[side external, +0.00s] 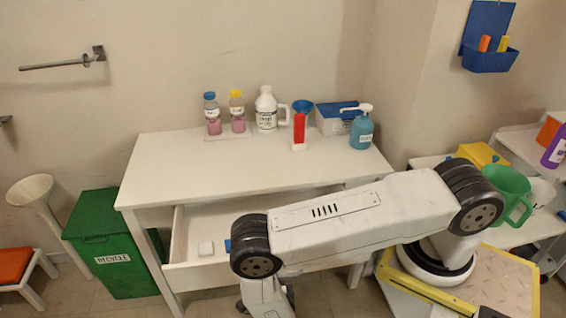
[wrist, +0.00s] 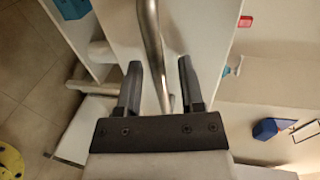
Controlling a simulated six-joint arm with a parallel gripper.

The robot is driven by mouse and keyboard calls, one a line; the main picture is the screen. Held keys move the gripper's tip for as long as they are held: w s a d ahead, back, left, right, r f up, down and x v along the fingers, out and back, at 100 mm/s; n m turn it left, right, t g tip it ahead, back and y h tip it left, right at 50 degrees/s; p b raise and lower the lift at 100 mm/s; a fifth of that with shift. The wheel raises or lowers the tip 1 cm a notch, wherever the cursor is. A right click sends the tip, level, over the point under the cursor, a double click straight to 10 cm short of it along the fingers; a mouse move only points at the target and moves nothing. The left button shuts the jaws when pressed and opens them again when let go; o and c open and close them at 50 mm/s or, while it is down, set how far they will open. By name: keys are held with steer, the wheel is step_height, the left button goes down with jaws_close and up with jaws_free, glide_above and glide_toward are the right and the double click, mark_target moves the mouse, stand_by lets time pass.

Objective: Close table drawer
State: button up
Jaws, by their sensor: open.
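The white table (side external: 250,165) has its drawer (side external: 178,232) pulled out in the side view, with the inside showing. A small white block (side external: 205,248) lies in the drawer, and a bit of something blue (side external: 228,246) shows beside my arm. My arm covers the right part of the drawer and its front. In the wrist view my gripper (wrist: 158,75) is open, with a curved silver metal bar (wrist: 151,45), which looks like a handle, between its two dark fingers. I cannot tell whether the fingers touch the bar. The gripper's fingers are hidden in the side view.
Bottles, a red item (side external: 299,128) and a teal pump bottle (side external: 361,130) stand on the tabletop. A green bin (side external: 103,240) stands left of the table. A side table with a green jug (side external: 508,190) is at the right, near my base.

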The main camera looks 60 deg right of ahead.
steer(key=shift+d, duration=0.1)
steer(key=shift+c, duration=0.2)
jaws_close()
stand_by(1.3)
